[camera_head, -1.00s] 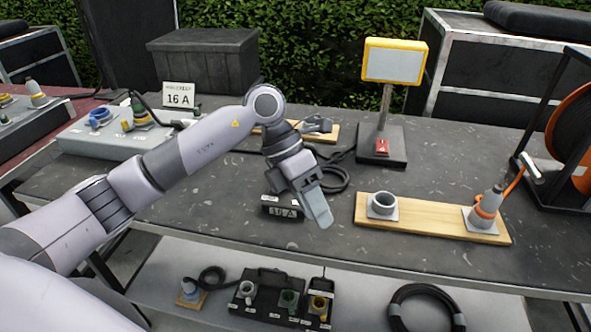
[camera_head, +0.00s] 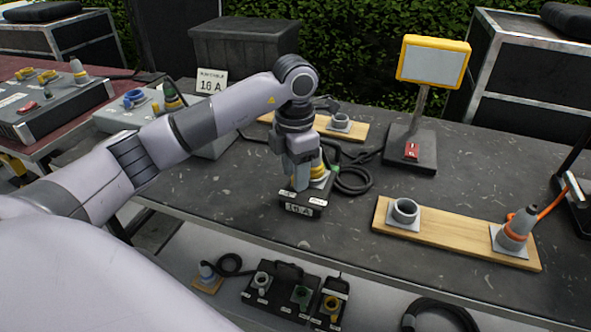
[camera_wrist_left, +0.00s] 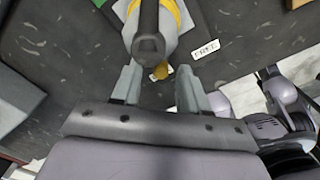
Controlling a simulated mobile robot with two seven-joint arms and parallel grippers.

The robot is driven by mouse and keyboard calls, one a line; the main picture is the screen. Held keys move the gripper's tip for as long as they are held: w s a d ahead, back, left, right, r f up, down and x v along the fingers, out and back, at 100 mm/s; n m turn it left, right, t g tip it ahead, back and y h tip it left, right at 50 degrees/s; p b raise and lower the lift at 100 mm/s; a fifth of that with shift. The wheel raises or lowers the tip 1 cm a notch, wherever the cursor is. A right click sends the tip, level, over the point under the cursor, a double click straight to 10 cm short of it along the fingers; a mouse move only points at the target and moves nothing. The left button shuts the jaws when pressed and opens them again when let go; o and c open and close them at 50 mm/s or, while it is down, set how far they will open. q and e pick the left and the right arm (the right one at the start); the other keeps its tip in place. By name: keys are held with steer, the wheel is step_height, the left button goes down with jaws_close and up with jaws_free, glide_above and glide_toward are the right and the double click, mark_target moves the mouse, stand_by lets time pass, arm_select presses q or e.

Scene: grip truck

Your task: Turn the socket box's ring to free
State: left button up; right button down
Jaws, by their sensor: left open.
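The socket box (camera_head: 303,209) is a small black block labelled 16 A, on the dark table near its front edge. Its yellow ring (camera_head: 322,163) shows partly behind my left gripper (camera_head: 301,184), which points down over the box. In the left wrist view the yellow ring (camera_wrist_left: 184,14) curves around a dark plug body and cable (camera_wrist_left: 148,42). A small yellow tab (camera_wrist_left: 160,72) shows between the fingertips of my open left gripper (camera_wrist_left: 157,74); I cannot tell whether they touch it. A white FREE label (camera_wrist_left: 205,49) lies right of the ring. My right gripper is not in view.
A wooden board (camera_head: 455,234) with a grey socket and an orange-ringed plug lies to the right. A lamp on a stand (camera_head: 410,147) and a coiled black cable (camera_head: 352,181) are behind. Table between box and board is clear.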

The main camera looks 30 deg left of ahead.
arm_select(q)
steer(key=shift+f, duration=0.2)
jaws_close()
